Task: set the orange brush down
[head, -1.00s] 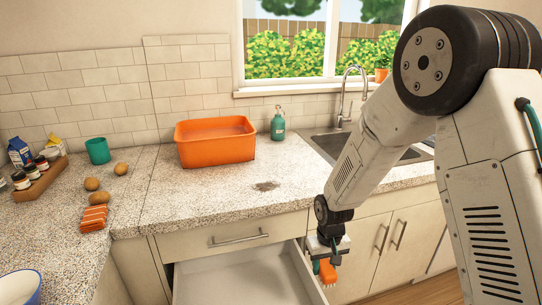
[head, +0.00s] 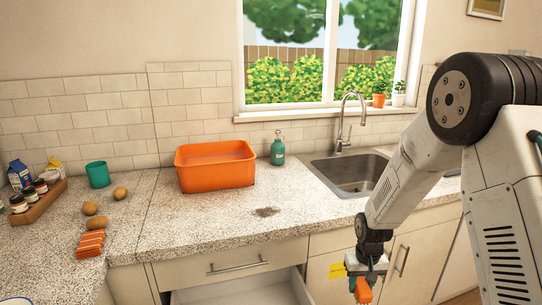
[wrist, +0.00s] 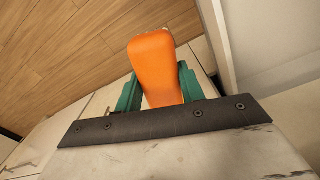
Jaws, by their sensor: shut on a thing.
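The orange brush (head: 362,290) is held in my gripper (head: 367,275), low in front of the cabinet doors and to the right of the open drawer (head: 240,297). In the wrist view the brush (wrist: 155,68) shows as a smooth orange body between the two green fingers of my gripper (wrist: 157,88), which are shut on it. Wooden floor shows beyond it there. Its bristles are mostly hidden.
The speckled counter (head: 215,222) has free room around a dark stain (head: 266,211). An orange tub (head: 216,166), a green soap bottle (head: 278,150) and the sink (head: 350,173) stand along the back. A striped orange cloth (head: 90,244) and potatoes lie at left.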

